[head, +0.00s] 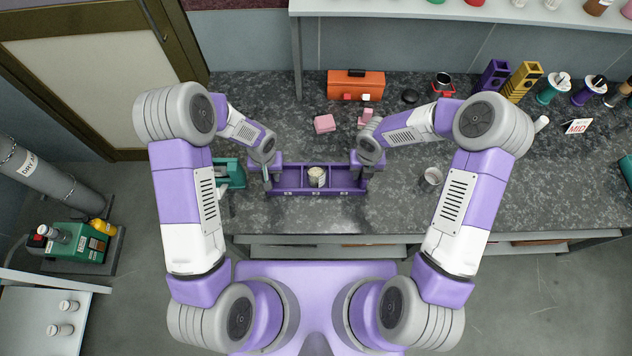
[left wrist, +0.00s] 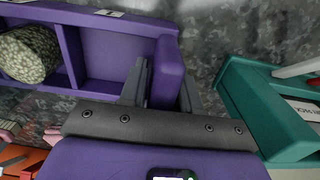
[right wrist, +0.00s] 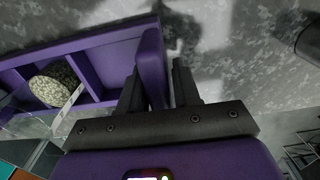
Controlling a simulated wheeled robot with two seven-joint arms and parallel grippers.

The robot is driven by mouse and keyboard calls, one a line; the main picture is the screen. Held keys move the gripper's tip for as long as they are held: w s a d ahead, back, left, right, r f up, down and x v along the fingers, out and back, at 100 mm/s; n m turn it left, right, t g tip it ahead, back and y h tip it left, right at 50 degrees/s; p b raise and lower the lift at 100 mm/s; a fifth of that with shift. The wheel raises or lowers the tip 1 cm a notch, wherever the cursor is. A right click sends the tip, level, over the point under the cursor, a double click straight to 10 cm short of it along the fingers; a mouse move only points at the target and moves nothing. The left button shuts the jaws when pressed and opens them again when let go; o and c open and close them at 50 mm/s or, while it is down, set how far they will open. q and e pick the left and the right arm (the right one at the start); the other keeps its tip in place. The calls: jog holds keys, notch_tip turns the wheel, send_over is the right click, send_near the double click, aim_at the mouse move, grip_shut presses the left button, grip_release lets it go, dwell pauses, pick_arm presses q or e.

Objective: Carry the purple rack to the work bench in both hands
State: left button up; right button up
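The purple rack (head: 290,192) is a long open tray with compartments, above the dark bench top near its front edge. I cannot tell whether it rests there or is slightly raised. A pale speckled cylinder (head: 317,177) sits in its middle compartment. My left gripper (head: 267,172) is at the rack's left end. In the left wrist view its fingers (left wrist: 162,90) close around the rack's end wall (left wrist: 168,70). My right gripper (head: 366,168) is at the right end. In the right wrist view its fingers (right wrist: 160,88) straddle the other end wall (right wrist: 152,55), close on both sides.
A teal object (head: 236,172) stands close left of the rack. A metal cup (head: 433,176) stands to the right. Pink blocks (head: 324,123) and an orange box (head: 356,84) lie behind. The bench (head: 500,170) has free room at right.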

pick_arm(q)
jog(key=shift+o, duration=1.2)
pick_arm(e)
jog(key=shift+o, duration=1.2)
jog(key=shift+r, duration=0.1)
pick_arm(q)
jog(key=shift+r, duration=0.2)
notch_tip(320, 180, up, 12)
jog(key=shift+f, duration=0.25)
jog(key=shift+r, duration=0.15)
pick_arm(e)
jog(key=shift+r, duration=0.3)
notch_tip(320, 180, up, 11)
jog(key=shift+r, duration=0.2)
pick_arm(q)
jog(key=shift+s, duration=0.1)
pick_arm(e)
jog(key=shift+s+f, duration=0.1)
